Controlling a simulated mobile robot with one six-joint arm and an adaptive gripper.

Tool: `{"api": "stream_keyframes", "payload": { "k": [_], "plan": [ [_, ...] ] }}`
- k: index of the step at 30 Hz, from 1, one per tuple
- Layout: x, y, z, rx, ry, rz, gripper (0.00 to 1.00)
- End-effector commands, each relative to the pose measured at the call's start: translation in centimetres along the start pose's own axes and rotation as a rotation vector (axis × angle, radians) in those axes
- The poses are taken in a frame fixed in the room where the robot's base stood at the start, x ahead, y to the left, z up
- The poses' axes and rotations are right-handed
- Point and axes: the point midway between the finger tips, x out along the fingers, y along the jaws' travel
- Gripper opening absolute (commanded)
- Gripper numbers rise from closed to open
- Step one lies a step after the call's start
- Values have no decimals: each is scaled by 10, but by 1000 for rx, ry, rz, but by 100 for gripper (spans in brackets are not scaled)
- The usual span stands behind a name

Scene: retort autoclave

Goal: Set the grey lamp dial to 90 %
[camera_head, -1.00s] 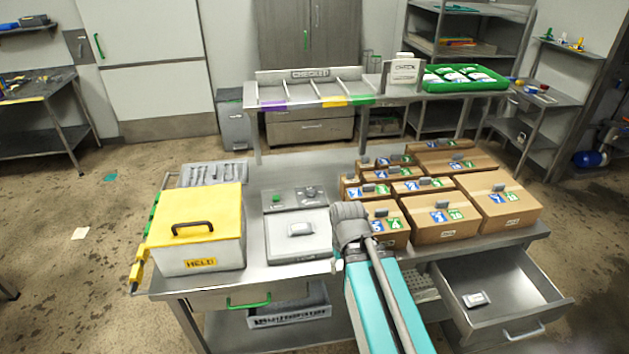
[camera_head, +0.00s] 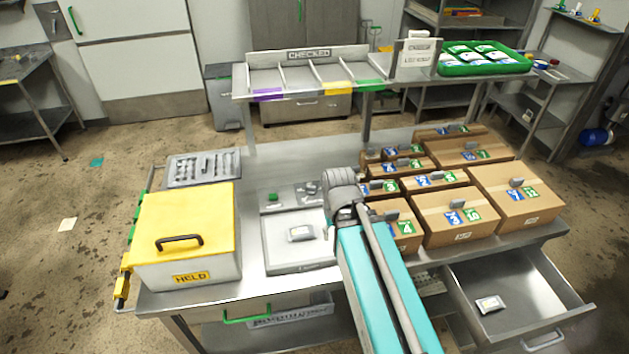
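A grey inspection unit with a flat pale plate (camera_head: 293,243) sits on the steel table, just left of my arm. Its rear panel (camera_head: 290,197) carries a green control (camera_head: 272,197) and small grey parts (camera_head: 308,190) to the right of it. One of these may be the grey lamp dial, but its mark and setting are too small to read. A small pale packet (camera_head: 301,233) lies on the plate. My teal arm rises from the bottom, and its rounded grey joint covers the space right beside the panel. My gripper's fingers cannot be made out.
A yellow-lidded HELD box (camera_head: 187,232) stands left of the unit, with a grey tray (camera_head: 203,167) behind it. Cardboard cartons (camera_head: 461,215) crowd the right side. An open drawer (camera_head: 515,285) holds a packet. The CHECKED rack (camera_head: 309,72) is behind.

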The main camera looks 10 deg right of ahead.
Motion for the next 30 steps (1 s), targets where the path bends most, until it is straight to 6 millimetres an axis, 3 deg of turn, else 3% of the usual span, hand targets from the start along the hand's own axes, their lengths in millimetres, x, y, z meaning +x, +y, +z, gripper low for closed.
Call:
{"api": "stream_keyframes", "payload": {
  "k": [14, 19, 23, 30],
  "plan": [
    [0, 0, 0, -1, 0, 0, 54],
    [-2, 0, -10, -29, 0, 0, 54],
    [-6, -6, -32, -107, 0, 0, 54],
    [-19, -5, -107, -373, 0, 0, 54]
  ]
}}
